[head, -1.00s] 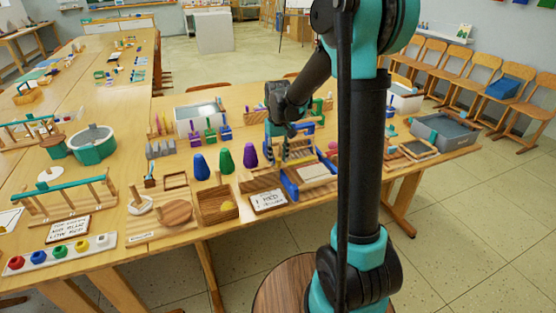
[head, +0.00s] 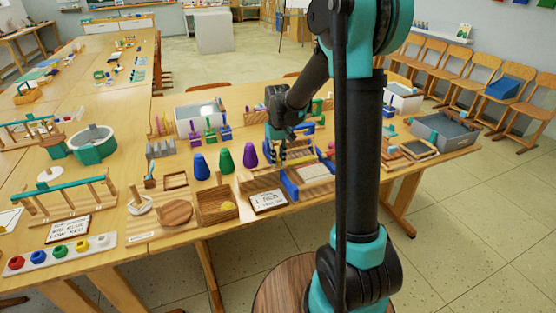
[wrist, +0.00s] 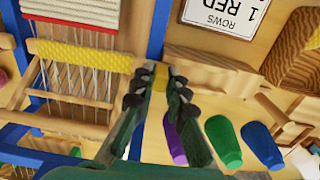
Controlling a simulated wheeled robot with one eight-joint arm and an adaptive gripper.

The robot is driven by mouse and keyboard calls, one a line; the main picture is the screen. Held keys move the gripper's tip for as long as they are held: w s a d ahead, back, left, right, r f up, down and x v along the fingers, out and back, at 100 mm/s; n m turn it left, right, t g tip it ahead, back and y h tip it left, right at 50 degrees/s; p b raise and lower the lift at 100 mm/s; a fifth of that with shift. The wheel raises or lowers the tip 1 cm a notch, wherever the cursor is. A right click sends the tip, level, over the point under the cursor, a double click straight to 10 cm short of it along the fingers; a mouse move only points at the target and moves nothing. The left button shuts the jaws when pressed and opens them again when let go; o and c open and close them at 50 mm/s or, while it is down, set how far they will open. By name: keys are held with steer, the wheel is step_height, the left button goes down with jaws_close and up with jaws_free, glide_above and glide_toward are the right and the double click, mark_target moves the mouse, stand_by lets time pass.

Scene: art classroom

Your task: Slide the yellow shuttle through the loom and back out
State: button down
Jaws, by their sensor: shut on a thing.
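The loom (head: 290,186) has a blue frame and stands near the front edge of the table. In the wrist view the loom (wrist: 155,28) shows pale warp threads, a red woven part and a yellow textured band (wrist: 82,54) across the threads. My gripper (head: 283,158) is at the loom's left side in the head view. In the wrist view my gripper (wrist: 161,76) is shut on a small yellow piece, seemingly the yellow shuttle (wrist: 160,79), just outside the blue side bar. The fingers hide most of it. I cannot tell whether it touches the loom.
A card (head: 268,199) reading "1 RED" lies beside the loom. A wooden box (head: 217,207) is left of it. Purple (head: 250,155), green (head: 226,162) and blue (head: 200,167) cones stand behind the card. A grey tub (head: 441,130) is at the table's right.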

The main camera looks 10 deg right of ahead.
steer(key=shift+a, duration=0.1)
steer(key=s+a, duration=0.1)
steer(key=a, duration=0.3)
steer(key=s+a, duration=0.1)
steer(key=a, duration=0.4)
steer(key=s+a, duration=0.1)
steer(key=a, duration=0.3)
steer(key=shift+s+a, duration=0.25)
steer(key=shift+s, duration=0.15)
steer(key=c, duration=1.5)
jaws_free()
steer(key=shift+a, duration=0.1)
steer(key=shift+c, duration=0.2)
steer(key=shift+r, duration=0.1)
step_height(320, 180, up, 12)
